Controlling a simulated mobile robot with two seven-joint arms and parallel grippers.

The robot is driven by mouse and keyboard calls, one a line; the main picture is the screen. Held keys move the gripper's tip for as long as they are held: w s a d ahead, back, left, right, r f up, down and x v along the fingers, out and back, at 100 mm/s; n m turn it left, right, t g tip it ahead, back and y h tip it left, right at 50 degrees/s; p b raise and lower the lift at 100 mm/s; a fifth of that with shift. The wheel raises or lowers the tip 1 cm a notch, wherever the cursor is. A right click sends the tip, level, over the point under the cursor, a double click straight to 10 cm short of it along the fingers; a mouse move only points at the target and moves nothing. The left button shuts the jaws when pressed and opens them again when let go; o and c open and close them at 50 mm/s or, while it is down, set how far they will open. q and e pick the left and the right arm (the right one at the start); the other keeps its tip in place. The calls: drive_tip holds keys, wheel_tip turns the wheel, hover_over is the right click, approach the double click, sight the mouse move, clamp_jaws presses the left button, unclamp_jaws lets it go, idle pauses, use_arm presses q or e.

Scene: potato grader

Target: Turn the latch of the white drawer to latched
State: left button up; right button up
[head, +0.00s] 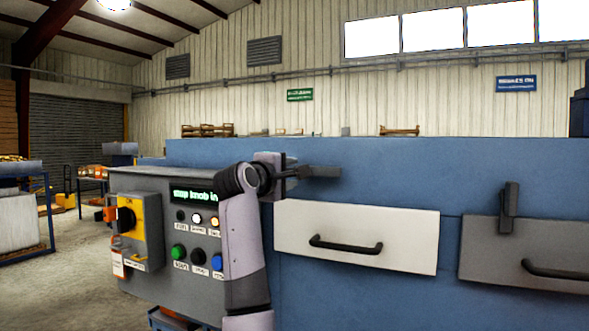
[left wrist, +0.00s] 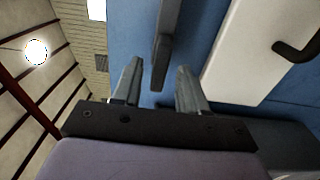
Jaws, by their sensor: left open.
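The white drawer (head: 357,225) is shut in the blue machine front, with a black bar handle; part of it shows in the left wrist view (left wrist: 242,62). Its dark latch (head: 325,172) lies roughly horizontal above the drawer's upper left part. My left gripper (head: 297,172) is at the latch's left end, pointing right. In the left wrist view the gripper (left wrist: 158,72) is open, and the end of the latch bar (left wrist: 163,62) reaches between its two fingers, with gaps showing on both sides. My right gripper is not in view.
A grey drawer (head: 527,252) with an upright latch (head: 509,207) is to the right. A control panel (head: 170,215) with several buttons and a yellow rotary switch (head: 140,228) stands left of my arm. The blue panel (head: 420,165) above the drawers is clear.

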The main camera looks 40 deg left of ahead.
use_arm(q)
drive_tip(key=shift+p+x, duration=0.45)
drive_tip(key=shift+x, duration=1.25)
clamp_jaws()
